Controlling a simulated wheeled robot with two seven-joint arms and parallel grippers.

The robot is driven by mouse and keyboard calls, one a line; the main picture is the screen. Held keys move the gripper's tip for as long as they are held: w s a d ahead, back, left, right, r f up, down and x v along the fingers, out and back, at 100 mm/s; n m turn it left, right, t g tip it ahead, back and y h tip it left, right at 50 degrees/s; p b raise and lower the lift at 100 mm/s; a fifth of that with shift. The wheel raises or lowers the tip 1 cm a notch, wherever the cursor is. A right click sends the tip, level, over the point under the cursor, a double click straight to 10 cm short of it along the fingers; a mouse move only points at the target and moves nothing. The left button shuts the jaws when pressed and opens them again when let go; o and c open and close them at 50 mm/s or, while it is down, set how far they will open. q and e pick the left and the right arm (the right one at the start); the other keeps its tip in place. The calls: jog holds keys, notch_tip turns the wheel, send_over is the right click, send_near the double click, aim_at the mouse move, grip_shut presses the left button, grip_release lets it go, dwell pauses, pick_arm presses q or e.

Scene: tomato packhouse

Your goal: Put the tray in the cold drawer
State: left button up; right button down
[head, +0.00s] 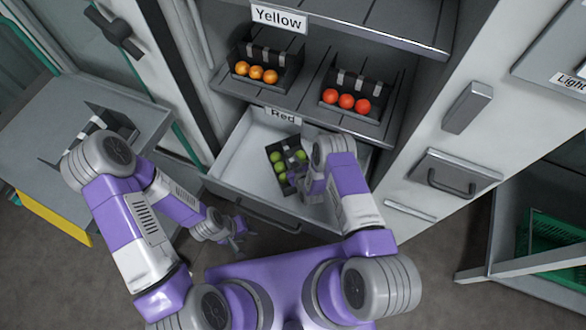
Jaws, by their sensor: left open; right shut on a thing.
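A black tray (275,152) holding several green tomatoes is inside the outline of the open, pale-lined drawer (235,155) below the shelves. My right gripper (299,172) is shut on the right side of this tray, and my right wrist hides part of it. I cannot tell whether the tray rests on the drawer floor or hangs just above it. My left gripper (236,238) is open and empty, low in front of the drawer's front panel (265,212).
A shelf (300,98) above holds a tray of orange tomatoes (257,73) and a tray of red tomatoes (346,101). A grey side table (40,120) with a black tray (110,118) stands left. A green crate (555,235) is at right.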

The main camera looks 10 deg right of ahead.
notch_tip(320, 180, down, 4)
jog(key=shift+r+b, duration=0.2)
jog(key=shift+b, duration=0.6)
jog(key=c, duration=0.9)
grip_release()
jog(key=p+v, duration=0.3)
jog(key=v, duration=0.3)
jog(key=shift+s+d+r, duration=0.1)
jog(key=shift+s+r, duration=0.2)
jog(key=shift+s+d+r, duration=0.1)
jog(key=shift+s, duration=0.3)
jog(key=shift+r+p, duration=0.1)
jog(key=shift+p, duration=0.3)
